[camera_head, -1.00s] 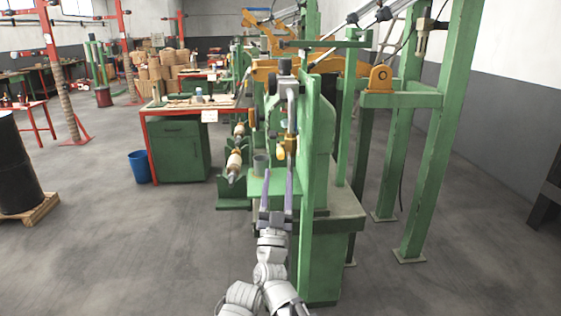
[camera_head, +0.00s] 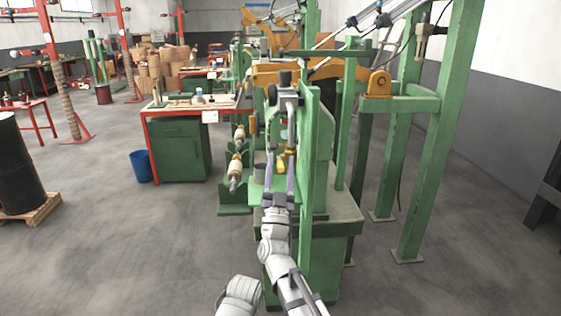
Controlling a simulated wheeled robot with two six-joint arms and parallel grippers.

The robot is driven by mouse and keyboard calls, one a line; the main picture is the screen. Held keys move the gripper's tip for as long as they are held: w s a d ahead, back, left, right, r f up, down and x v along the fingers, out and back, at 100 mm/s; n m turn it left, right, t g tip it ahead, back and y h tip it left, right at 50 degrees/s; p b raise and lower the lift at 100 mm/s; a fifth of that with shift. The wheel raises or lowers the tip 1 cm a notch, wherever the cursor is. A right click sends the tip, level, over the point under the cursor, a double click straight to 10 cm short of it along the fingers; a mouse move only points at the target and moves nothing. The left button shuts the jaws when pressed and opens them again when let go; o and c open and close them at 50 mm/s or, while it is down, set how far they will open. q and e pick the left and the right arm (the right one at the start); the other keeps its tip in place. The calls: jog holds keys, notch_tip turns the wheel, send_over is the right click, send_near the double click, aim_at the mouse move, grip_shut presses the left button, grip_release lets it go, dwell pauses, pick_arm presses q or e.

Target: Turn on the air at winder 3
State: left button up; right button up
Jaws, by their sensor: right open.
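The green winder machine (camera_head: 318,150) stands in the middle of the head view. On its front post hangs a grey air unit with a black knob (camera_head: 285,80) on top and a grey body below. A small yellow valve handle (camera_head: 281,162) sits under it. My right gripper (camera_head: 281,156) is open, with its two purple fingers pointing up and away, one on each side of the yellow handle. I cannot tell whether either finger touches it. The winder's number cannot be read. My left gripper is not in view.
A green post stands close to the right of my right arm. Left are a green cabinet (camera_head: 181,152) with a red-edged top, a blue bin (camera_head: 141,166) and a black drum (camera_head: 18,165) on a pallet (camera_head: 36,211).

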jog(key=shift+c, duration=0.3)
grip_shut()
dwell(1.1)
